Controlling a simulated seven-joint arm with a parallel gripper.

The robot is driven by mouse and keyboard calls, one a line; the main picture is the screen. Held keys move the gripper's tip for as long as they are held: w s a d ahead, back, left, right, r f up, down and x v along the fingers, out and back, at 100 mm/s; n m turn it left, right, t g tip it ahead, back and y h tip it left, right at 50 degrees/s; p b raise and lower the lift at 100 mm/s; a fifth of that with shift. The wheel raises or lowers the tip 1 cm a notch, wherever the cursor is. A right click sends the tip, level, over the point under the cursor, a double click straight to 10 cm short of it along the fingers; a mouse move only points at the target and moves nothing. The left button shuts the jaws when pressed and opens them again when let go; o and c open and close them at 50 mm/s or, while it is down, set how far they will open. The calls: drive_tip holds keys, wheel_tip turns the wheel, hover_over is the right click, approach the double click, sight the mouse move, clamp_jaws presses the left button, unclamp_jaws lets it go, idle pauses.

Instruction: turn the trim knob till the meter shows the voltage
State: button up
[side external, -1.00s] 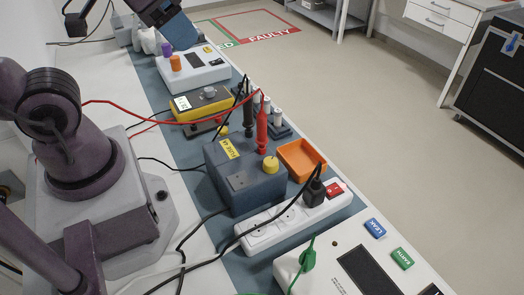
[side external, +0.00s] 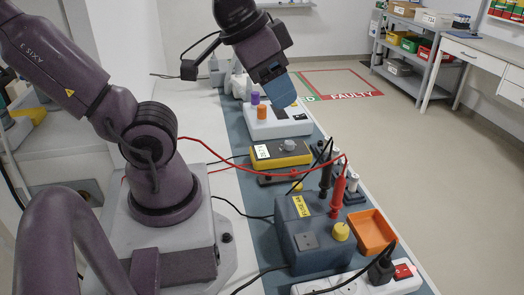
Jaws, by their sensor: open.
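My gripper (side external: 280,92) hangs over the white box (side external: 270,126) at the far end of the bench, its blue end close above or in front of the box. Its fingertips are not clearly separated here, and no held object shows. The box carries an orange knob (side external: 262,112) and a purple knob (side external: 255,98), left of the gripper. The yellow meter (side external: 278,160) lies nearer, with a pale display (side external: 262,152) and a grey dial (side external: 289,145). Its reading is too small to make out. I cannot tell which knob is the trim knob.
Red and black leads cross near the meter. Floor is open at right.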

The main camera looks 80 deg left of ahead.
drive_tip(key=shift+o, duration=0.5)
drive_tip(key=m+g, duration=0.5)
drive_tip(key=m, duration=1.6)
approach(342, 227)
drive_tip(key=f, duration=0.9)
drive_tip(key=shift+w+f, duration=0.2)
drive_tip(key=shift+f, duration=0.05)
